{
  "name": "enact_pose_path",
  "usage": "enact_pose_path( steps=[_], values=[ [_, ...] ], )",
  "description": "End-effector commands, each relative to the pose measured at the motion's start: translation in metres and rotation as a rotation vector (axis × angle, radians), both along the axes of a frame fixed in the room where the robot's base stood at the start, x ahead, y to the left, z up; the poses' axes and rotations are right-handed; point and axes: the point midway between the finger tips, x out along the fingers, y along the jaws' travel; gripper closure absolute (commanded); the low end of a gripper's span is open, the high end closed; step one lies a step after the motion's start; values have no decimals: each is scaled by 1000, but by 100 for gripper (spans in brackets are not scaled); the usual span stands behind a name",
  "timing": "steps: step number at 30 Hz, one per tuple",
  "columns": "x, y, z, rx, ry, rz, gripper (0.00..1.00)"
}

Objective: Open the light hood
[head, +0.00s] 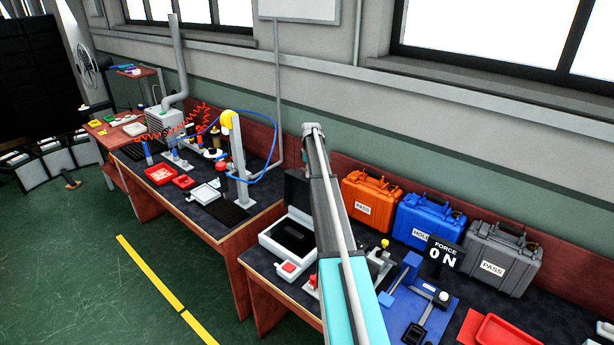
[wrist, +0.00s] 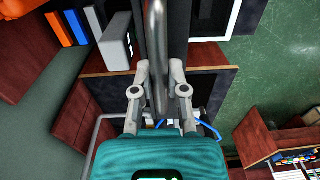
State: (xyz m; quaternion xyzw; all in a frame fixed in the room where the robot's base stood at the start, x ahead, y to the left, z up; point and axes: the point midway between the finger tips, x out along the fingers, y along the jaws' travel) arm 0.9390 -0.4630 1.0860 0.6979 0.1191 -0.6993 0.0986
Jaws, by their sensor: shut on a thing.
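The light hood looks to be the box with a white base (head: 268,241) and a dark lid (head: 296,190) on the near bench in the head view. The lid stands raised at the back, and the dark inside of the base shows. My arm covers the box's right side. My gripper (wrist: 159,68) shows in the wrist view, its two fingers closed on a round metal bar (wrist: 157,35). What the bar belongs to is not clear there. The head view hides my gripper behind my arm.
Orange (head: 370,201), blue (head: 427,222) and grey (head: 499,257) cases stand along the wall, right of my arm. A blue fixture (head: 408,285) and a red tray (head: 492,332) lie in front. A tall white post (head: 238,160) stands on the left bench.

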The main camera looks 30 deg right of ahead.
Motion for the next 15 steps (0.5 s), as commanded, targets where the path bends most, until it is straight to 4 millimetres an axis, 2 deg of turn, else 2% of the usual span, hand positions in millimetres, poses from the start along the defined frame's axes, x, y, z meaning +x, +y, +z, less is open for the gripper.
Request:
enact_pose_path(
  steps=[1,14,15],
  values=[
    [5,-2,0,1,-6,2,100],
    [4,-5,0,-1,-4,0,100],
    [4,-5,0,0,-4,0,80]
  ],
)
